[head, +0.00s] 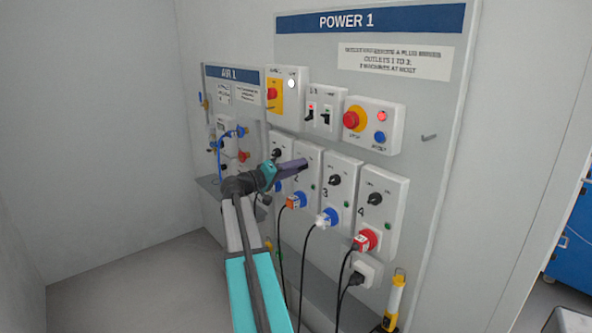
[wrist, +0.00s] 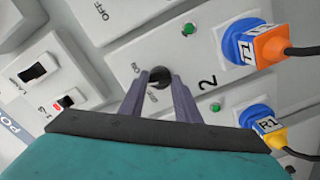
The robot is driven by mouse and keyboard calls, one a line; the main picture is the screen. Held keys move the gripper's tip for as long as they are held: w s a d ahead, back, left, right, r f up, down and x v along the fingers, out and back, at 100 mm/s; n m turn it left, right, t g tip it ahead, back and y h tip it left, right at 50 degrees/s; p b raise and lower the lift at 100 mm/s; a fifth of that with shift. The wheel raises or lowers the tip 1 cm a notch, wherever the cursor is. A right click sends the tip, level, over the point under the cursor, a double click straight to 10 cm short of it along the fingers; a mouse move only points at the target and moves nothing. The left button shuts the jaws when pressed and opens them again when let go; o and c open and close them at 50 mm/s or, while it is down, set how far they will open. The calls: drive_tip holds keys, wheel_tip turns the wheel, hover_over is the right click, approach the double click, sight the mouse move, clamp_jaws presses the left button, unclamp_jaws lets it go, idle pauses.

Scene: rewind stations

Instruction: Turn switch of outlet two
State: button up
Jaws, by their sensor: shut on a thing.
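Outlet two is a pale panel (head: 312,160) with a blue socket holding an orange plug (head: 295,201). In the wrist view its black rotary switch (wrist: 159,78) sits beside the printed number 2. My gripper (wrist: 160,80) has one finger on each side of this switch and is shut on it. The direction the switch points is hard to read behind the fingers. A green lamp (wrist: 190,29) and the plug labelled T1 (wrist: 272,46) belong to this panel. In the head view my gripper (head: 303,165) covers the switch.
Outlet three (head: 336,180) and outlet four (head: 375,199) stand to the right, with plugs and hanging cables. Above are two toggle switches (head: 318,113) and a red stop button (head: 351,119). The AIR 1 panel (head: 230,75) is at left. Open floor (head: 140,285) lies left of my arm.

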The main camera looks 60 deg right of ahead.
drive_tip(key=n+p, duration=0.4)
drive_tip(key=n, duration=0.8)
drive_tip(key=shift+f, duration=0.1)
idle(0.4)
drive_tip(key=o, duration=1)
drive_tip(key=shift+a, duration=0.1)
drive_tip(key=b+v, duration=0.2)
drive_tip(key=v, duration=1.1)
drive_tip(key=shift+w+a+b, duration=0.2)
drive_tip(key=shift+a+b, duration=0.1)
drive_tip(key=shift+b, duration=0.05)
